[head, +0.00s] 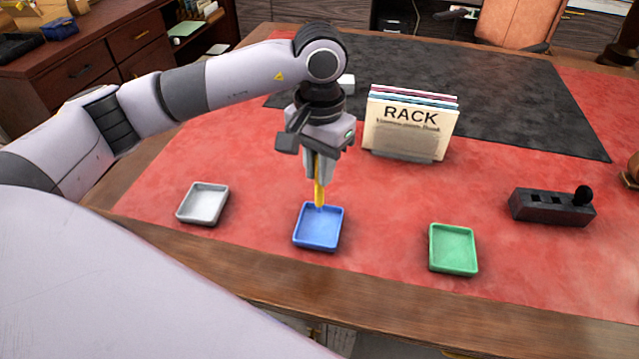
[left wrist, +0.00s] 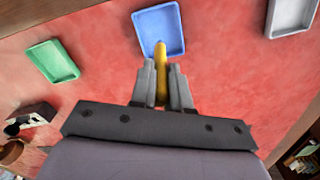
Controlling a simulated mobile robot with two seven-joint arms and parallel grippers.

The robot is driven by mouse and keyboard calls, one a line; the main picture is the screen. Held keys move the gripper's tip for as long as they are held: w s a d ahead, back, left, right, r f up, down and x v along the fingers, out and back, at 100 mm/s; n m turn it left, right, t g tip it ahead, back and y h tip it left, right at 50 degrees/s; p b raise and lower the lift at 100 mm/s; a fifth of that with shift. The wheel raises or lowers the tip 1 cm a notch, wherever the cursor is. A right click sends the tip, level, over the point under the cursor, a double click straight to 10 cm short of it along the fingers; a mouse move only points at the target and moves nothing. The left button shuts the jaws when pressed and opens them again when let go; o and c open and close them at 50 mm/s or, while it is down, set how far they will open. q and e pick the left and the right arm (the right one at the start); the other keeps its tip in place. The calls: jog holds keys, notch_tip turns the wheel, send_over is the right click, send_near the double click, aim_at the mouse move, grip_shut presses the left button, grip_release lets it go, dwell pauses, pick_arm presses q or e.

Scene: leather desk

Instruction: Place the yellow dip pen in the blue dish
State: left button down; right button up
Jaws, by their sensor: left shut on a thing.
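The yellow dip pen (head: 319,193) is held upright between the fingers of my left gripper (head: 319,172). Its lower end reaches down at the back edge of the blue dish (head: 319,228); I cannot tell whether it touches the dish. In the left wrist view, the pen (left wrist: 161,72) sits between the two fingertips of my left gripper (left wrist: 161,85), and its far end overlaps the blue dish (left wrist: 157,27). The blue dish looks empty apart from the pen tip over it. My right gripper is not in view.
A grey dish (head: 203,204) lies left of the blue dish, and a green dish (head: 453,250) lies to its right. A rack of books (head: 411,125) stands behind. A dark holder (head: 545,207) with a round black knob sits at the right. Red leather between the dishes is clear.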

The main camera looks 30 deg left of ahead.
aim_at(319, 203)
pick_arm(q)
notch_tip(319, 203, down, 5)
jog(key=shift+r, duration=0.15)
jog(key=shift+f, duration=0.2)
jog(key=c, duration=1.1)
grip_release()
jog(key=shift+r, duration=0.1)
